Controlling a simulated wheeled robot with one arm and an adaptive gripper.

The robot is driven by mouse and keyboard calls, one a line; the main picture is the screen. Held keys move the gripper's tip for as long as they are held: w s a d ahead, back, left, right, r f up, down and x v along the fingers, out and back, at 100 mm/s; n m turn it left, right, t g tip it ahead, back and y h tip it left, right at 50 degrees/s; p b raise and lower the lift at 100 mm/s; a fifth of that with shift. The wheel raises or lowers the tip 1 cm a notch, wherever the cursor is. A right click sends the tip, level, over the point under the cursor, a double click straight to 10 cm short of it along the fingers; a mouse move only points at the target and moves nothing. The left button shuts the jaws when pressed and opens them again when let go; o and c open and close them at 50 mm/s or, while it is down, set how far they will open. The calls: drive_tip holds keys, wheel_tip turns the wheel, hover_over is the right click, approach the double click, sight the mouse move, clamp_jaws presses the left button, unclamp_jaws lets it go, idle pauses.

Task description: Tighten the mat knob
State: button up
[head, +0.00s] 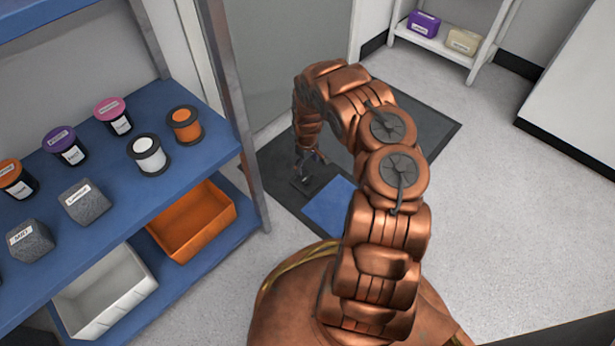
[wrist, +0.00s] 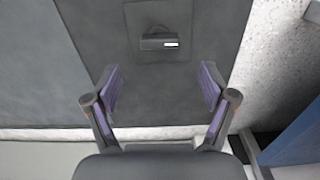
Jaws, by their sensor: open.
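A dark grey mat (head: 432,125) lies on the floor, and it fills much of the wrist view (wrist: 85,40). The mat knob (wrist: 158,41), a small dark block with a white label, sits on a square plate (wrist: 180,14) in the mat. In the head view the knob is too small to make out clearly. My gripper (wrist: 160,72) is open and empty, its two fingers spread wide. In the wrist view the knob is beyond the fingertips and between their lines, apart from both. In the head view my gripper (head: 309,167) points down over the mat.
A blue shelf unit (head: 100,160) with jars, spools and bins stands at the left. A blue rectangle (head: 332,206) lies on the mat beside my arm. A white low shelf (head: 440,44) stands at the back. The floor (head: 500,220) at right is clear.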

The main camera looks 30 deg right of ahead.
sight(307, 177)
wheel_tip(307, 177, down, 8)
drive_tip(key=b, duration=0.4)
drive_tip(key=shift+r, duration=0.2)
drive_tip(key=shift+d, duration=0.1)
drive_tip(key=c, duration=1.2)
drive_tip(key=shift+o, duration=0.2)
